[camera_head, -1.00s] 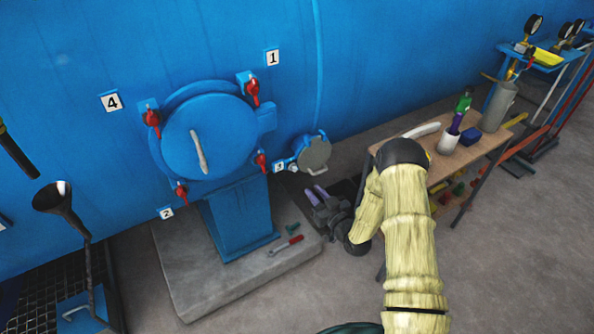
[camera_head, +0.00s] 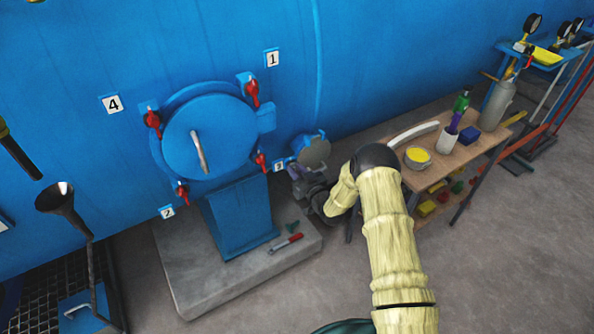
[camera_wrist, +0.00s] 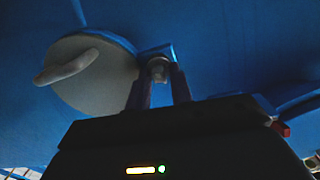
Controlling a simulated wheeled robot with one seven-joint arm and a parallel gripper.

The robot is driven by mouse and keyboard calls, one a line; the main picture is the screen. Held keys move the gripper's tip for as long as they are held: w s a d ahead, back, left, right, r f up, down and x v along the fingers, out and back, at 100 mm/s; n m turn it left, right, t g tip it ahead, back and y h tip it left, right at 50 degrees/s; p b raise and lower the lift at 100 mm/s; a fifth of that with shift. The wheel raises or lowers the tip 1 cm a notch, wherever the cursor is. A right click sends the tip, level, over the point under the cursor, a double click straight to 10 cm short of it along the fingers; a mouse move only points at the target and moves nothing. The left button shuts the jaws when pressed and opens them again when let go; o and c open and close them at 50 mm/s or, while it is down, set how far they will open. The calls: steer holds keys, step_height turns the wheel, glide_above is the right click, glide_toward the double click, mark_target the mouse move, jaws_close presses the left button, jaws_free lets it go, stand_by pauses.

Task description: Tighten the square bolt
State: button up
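The square bolt (camera_wrist: 158,70) is a small greyish piece on a blue bracket beside a small round hatch (camera_wrist: 95,75) with a pale handle. In the head view the small hatch (camera_head: 314,153) is right of the large door, and the bolt cannot be made out. My gripper (camera_head: 293,171) is just at the lower left of the small hatch. In the wrist view my gripper (camera_wrist: 160,85) has its two fingers apart, pointing at the bolt, which appears between their tips. Whether they touch it cannot be told.
A large blue door (camera_head: 210,137) with several red clamps stands at left above a concrete slab (camera_head: 185,290). A red-handled tool (camera_head: 286,243) lies on the slab. A wooden table (camera_head: 455,160) with a bowl (camera_head: 418,158) and bottles is close to my arm at right.

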steer(key=shift+c, duration=0.2)
jaws_close()
